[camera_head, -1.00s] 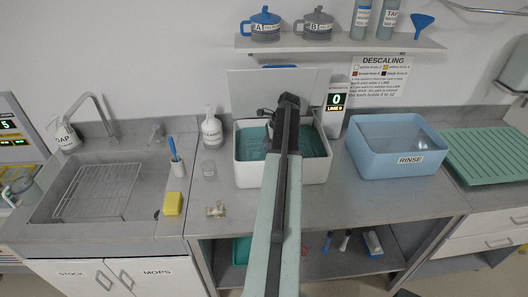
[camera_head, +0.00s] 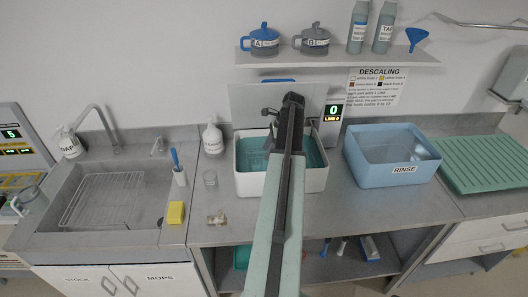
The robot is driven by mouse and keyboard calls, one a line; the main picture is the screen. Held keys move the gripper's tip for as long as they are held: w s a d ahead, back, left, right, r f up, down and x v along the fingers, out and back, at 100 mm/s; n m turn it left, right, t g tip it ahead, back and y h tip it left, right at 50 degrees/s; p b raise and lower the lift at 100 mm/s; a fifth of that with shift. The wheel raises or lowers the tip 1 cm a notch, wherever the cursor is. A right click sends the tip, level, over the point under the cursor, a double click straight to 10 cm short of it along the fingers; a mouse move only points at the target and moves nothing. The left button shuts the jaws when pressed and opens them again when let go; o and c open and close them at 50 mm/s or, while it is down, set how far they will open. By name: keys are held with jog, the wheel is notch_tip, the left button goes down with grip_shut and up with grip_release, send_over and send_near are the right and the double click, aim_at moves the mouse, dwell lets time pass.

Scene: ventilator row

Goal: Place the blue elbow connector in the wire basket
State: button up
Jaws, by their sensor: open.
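I cannot make out a blue elbow connector in this view. A wire rack (camera_head: 100,200), which may be the wire basket, lies in the sink at the left. A white tank (camera_head: 250,184) of teal liquid stands behind my arm, which hides part of its inside. My arm reaches up the middle of the view. My gripper (camera_head: 270,113) shows only as a small dark part beside the arm's far end, above the tank's back. Its jaws are open, and nothing is visibly held. The fingertips are not clear.
A blue RINSE tub (camera_head: 391,158) stands right of the tank, with a green drainboard (camera_head: 485,163) beyond it. A small pale fitting (camera_head: 217,218), a clear cup (camera_head: 210,179), a yellow sponge (camera_head: 176,212) and a white bottle (camera_head: 213,138) are left of the tank. A shelf (camera_head: 340,58) hangs above.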

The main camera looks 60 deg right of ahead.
jog(key=p+v, duration=0.4)
jog(key=v, duration=0.3)
jog(key=shift+p, duration=0.3)
